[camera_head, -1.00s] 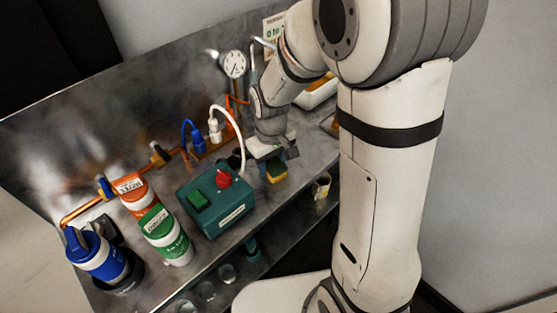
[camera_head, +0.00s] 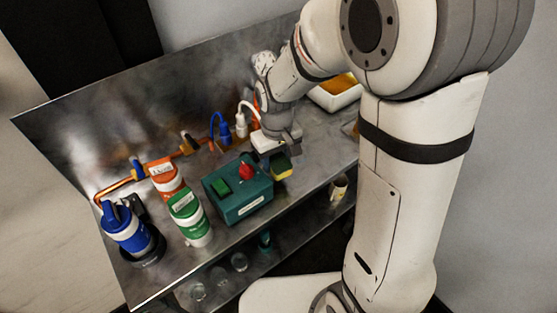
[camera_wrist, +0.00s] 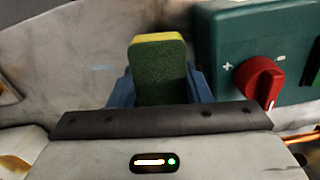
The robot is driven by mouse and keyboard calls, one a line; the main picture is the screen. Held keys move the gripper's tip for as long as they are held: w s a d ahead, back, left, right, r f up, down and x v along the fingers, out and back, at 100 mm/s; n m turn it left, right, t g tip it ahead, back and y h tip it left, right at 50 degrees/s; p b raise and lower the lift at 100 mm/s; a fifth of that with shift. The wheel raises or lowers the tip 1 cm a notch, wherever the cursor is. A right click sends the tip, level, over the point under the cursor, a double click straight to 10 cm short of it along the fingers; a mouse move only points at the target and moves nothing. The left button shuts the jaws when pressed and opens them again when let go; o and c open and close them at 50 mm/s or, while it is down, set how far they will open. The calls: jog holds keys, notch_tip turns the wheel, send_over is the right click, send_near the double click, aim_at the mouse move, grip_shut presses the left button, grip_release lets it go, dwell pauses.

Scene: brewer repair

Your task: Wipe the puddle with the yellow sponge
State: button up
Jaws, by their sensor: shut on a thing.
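The yellow sponge (camera_head: 281,172), with a dark green scouring side, is in my gripper (camera_head: 279,158) at the front part of the metal bench, right of the green box. In the wrist view the sponge (camera_wrist: 160,68) stands out between the two blue fingers of my gripper (camera_wrist: 160,88), which are shut on it. Its green face is toward the camera and its yellow edge is at the top. I cannot tell whether it touches the bench. I cannot clearly make out the puddle in either view; a faint bluish patch shows left of the sponge in the wrist view.
The green box (camera_head: 238,190) with a red knob (camera_wrist: 260,82) is close beside the sponge. Green (camera_head: 189,217), orange (camera_head: 166,178) and blue (camera_head: 126,232) canisters stand left. A white tray (camera_head: 335,95) is at the back right. A cup (camera_head: 338,187) sits on the lower shelf.

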aim_at(277, 159)
jog(key=shift+r+p, duration=1.1)
jog(key=shift+r, duration=0.75)
